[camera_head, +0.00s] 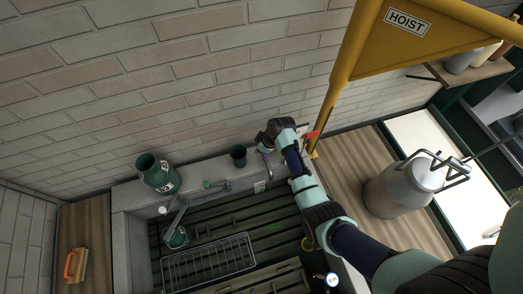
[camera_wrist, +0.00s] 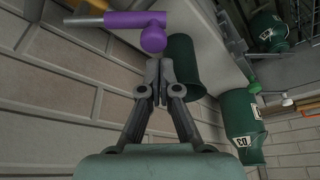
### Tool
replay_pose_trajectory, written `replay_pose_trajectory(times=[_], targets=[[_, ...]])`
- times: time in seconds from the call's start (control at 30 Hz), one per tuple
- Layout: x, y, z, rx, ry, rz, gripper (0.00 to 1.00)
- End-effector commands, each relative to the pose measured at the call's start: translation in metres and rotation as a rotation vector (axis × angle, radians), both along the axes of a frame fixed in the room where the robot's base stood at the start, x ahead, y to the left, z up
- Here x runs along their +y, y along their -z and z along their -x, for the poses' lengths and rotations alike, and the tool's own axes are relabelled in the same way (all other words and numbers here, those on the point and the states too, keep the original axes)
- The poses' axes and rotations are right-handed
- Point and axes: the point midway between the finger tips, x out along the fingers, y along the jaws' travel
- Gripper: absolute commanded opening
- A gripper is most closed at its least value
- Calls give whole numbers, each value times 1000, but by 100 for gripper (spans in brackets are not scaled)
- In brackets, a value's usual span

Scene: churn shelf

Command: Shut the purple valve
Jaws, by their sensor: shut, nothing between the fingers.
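The purple valve (camera_wrist: 153,38) fills the top of the wrist view, with a ball-shaped end and a purple lever (camera_wrist: 133,19) reaching left to a pale pipe-like piece. My gripper (camera_wrist: 160,68) is shut and empty, its fingertips just below the ball end; I cannot tell whether they touch it. In the head view my gripper (camera_head: 266,145) is at the wall behind the sink's back ledge. A small bit of the purple valve (camera_head: 266,158) shows there beside it, mostly hidden by the arm.
A dark green cup (camera_head: 238,157) stands left of my gripper, and close behind the fingers in the wrist view (camera_wrist: 183,58). A green churn (camera_head: 158,175), a green-knobbed tap (camera_head: 207,184) and a wire rack (camera_head: 208,263) are further left. The yellow hoist (camera_head: 345,70) rises right.

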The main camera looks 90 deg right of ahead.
Motion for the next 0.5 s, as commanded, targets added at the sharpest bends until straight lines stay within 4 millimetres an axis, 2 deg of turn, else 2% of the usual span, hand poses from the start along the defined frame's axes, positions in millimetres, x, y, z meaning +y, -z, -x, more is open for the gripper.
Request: replay_pose_trajectory(times=[0.13, 0.3, 0.5], targets=[[-7, -5, -23, -1, -7, 2, 0], [-2, -48, -6, -2, -2, 5, 0], [3, -84, 6, -3, -3, 4, 0]])
